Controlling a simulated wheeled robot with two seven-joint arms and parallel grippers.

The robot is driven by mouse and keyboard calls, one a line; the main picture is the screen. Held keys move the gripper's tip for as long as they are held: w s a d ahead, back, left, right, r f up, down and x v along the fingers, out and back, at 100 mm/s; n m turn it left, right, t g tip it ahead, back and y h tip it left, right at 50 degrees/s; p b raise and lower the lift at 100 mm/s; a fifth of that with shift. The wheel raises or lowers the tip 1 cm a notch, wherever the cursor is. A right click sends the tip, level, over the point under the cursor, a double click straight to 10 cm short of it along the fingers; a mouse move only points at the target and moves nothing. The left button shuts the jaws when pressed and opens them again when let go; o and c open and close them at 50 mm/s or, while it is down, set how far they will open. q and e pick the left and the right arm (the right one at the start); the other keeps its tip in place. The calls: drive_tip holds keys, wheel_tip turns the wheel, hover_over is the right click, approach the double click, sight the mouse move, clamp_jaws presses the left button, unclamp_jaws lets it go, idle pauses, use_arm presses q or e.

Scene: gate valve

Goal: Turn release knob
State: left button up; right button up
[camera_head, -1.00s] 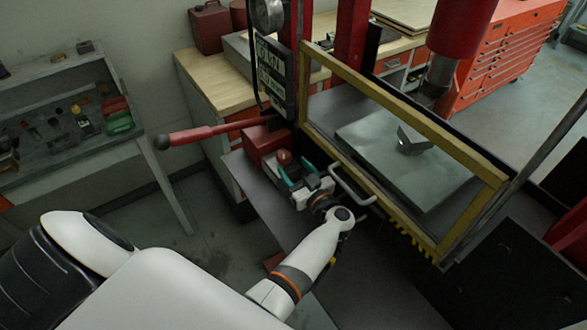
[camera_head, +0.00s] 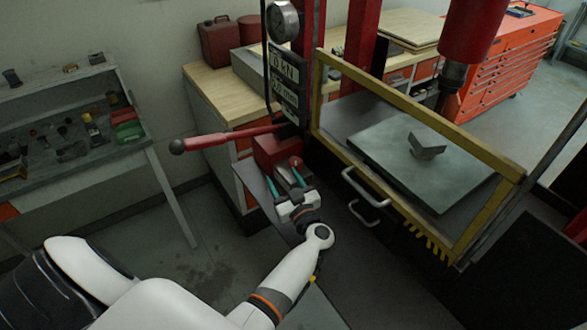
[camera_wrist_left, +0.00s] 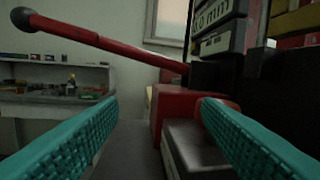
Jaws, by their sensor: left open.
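The release knob (camera_head: 296,163) is a small round red knob on the grey block beside the red pump housing (camera_head: 273,149) of the press. My left gripper (camera_head: 284,182) has teal fingers, open and empty. It is just in front of the knob, with its right finger lined up with the knob and its left finger off to the left. In the left wrist view the gap between the fingers (camera_wrist_left: 158,108) is empty. There the right finger hides most of the knob (camera_wrist_left: 231,104); whether they touch I cannot tell. My right gripper is out of view.
A red pump lever (camera_head: 225,138) with a black ball end sticks out left above the gripper. The yellow press guard frame (camera_head: 405,91) with a metal handle (camera_head: 364,187) stands to the right. A grey workbench (camera_head: 75,165) is at the left. Floor is clear between.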

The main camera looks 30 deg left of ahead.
use_arm(q)
drive_tip(key=shift+a+t+b, duration=0.4)
drive_tip(key=shift+a, duration=0.35)
drive_tip(key=a+m+t+h+b, duration=0.5)
drive_tip(key=a+t+b, duration=0.1)
drive_tip(key=t+b, duration=0.15)
drive_tip(key=m+h+b, duration=0.9)
drive_tip(key=h, duration=0.4)
approach(296, 165)
drive_tip(key=shift+s+a+f, duration=0.25)
drive_tip(key=shift+a+f, duration=0.35)
drive_tip(key=shift+a, duration=0.35)
drive_tip(key=shift+d, duration=0.25)
drive_tip(key=shift+w+r, duration=0.1)
drive_tip(key=shift+w, duration=0.1)
drive_tip(key=w, duration=0.3)
drive_tip(key=w+d+p, duration=0.1)
drive_tip(key=w, duration=0.2)
drive_tip(key=w+p, duration=0.1)
drive_tip(key=w, duration=0.3)
drive_tip(key=shift+d, duration=0.15)
drive_tip(key=shift+w+d, duration=0.1)
drive_tip(key=shift+w, duration=0.55)
use_arm(e)
wheel_tip(296, 165, down, 15)
drive_tip(key=shift+w+f, duration=0.15)
drive_tip(key=shift+w, duration=0.3)
use_arm(q)
drive_tip(key=shift+c, duration=0.3)
